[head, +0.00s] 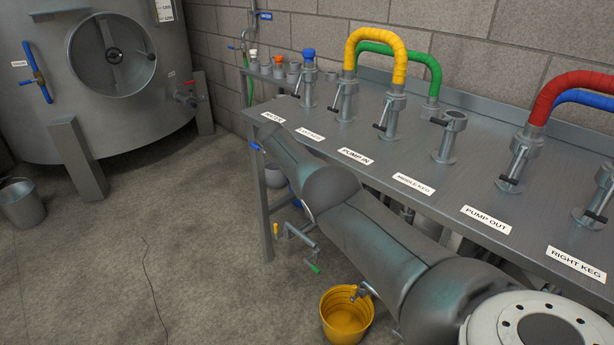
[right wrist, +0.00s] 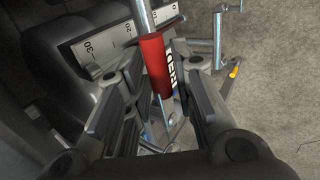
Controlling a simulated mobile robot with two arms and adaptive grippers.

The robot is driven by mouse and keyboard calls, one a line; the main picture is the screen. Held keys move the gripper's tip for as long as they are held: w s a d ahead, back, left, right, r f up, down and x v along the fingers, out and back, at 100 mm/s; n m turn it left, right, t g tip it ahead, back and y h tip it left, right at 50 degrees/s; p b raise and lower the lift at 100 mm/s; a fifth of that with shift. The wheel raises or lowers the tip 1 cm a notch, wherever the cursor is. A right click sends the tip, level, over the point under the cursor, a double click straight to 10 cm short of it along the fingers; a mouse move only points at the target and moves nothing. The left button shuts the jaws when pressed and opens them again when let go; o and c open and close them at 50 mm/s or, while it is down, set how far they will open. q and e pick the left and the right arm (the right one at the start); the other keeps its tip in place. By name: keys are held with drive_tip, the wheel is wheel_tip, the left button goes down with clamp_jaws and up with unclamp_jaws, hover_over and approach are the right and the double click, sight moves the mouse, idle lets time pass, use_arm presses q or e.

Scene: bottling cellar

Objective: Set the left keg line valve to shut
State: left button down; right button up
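In the right wrist view a red-sleeved lever handle (right wrist: 152,66) on a metal rod lies between the fingers of my right gripper (right wrist: 158,92). The fingers stand apart on either side of it, and I see no clear contact. Beside it is a white label (right wrist: 172,70), partly hidden, with letters that look like KEG. Whether this is the left keg line valve cannot be read for certain. In the head view my arm reaches across the bench front; its gripper and the red lever do not show there. The LEFT KEG label (head: 310,134) lies on the bench top. My left gripper is out of view.
The steel bench (head: 300,112) carries standpipes and coloured hoses. A tank (head: 60,110) and grey bucket (head: 22,204) are left; the floor between is clear.

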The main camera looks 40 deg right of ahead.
drive_tip(key=v, duration=1.2)
drive_tip(key=shift+f, duration=0.1)
idle(0.4)
